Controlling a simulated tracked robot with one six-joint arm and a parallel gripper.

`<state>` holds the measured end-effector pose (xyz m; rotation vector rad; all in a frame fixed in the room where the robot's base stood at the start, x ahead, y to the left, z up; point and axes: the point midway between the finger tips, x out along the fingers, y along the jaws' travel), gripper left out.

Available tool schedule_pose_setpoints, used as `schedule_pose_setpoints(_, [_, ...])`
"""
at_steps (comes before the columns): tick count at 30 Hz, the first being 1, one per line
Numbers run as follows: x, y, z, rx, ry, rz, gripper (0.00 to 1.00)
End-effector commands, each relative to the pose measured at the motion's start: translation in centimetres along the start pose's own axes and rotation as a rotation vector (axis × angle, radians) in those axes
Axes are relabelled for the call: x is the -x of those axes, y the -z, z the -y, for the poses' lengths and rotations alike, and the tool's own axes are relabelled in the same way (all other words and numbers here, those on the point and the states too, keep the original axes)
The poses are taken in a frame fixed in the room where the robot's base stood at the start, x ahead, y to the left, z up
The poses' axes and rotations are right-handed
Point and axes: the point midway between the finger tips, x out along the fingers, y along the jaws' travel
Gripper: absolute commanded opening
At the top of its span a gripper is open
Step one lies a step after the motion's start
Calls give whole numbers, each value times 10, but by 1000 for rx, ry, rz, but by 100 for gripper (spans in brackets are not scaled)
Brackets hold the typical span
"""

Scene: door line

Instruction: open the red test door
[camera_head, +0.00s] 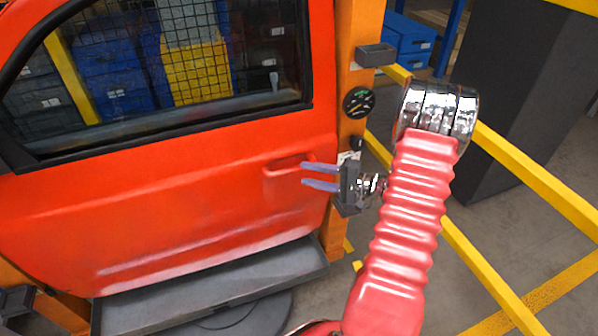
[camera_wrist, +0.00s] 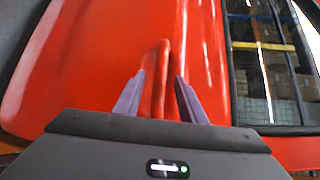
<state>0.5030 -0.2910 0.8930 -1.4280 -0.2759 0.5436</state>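The red test door (camera_head: 180,205) fills the left of the head view, its right edge close against the orange post. It also fills much of the wrist view (camera_wrist: 90,60). Its red handle (camera_head: 288,165) is near the right edge, below the window. My gripper (camera_head: 306,174) is open, its two purple fingers pointing left at the handle. In the wrist view the handle (camera_wrist: 160,85) lies between the fingertips of my gripper (camera_wrist: 161,78), with a gap visible on each side. I cannot tell how deep the fingers reach around it or whether they touch the door.
The orange post (camera_head: 352,100) stands just right of the door, carrying a round dark gauge (camera_head: 358,102) and a small grey box (camera_head: 375,55). A grey tray-like step (camera_head: 215,288) is below the door. Yellow rails (camera_head: 535,177) and a dark cabinet (camera_head: 520,90) are at the right.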

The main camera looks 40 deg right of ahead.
Motion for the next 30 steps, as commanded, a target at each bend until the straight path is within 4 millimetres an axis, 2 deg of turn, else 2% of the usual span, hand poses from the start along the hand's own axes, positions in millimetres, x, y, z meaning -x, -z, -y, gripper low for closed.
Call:
schedule_pose_setpoints(3, [-19,-1,0,0,0,4,37])
schedule_pose_setpoints(9, [-40,0,0,0,0,1,37])
schedule_pose_setpoints(21, [-46,0,0,0,0,0,36])
schedule_pose_setpoints(30, [-46,0,0,0,0,-1,15])
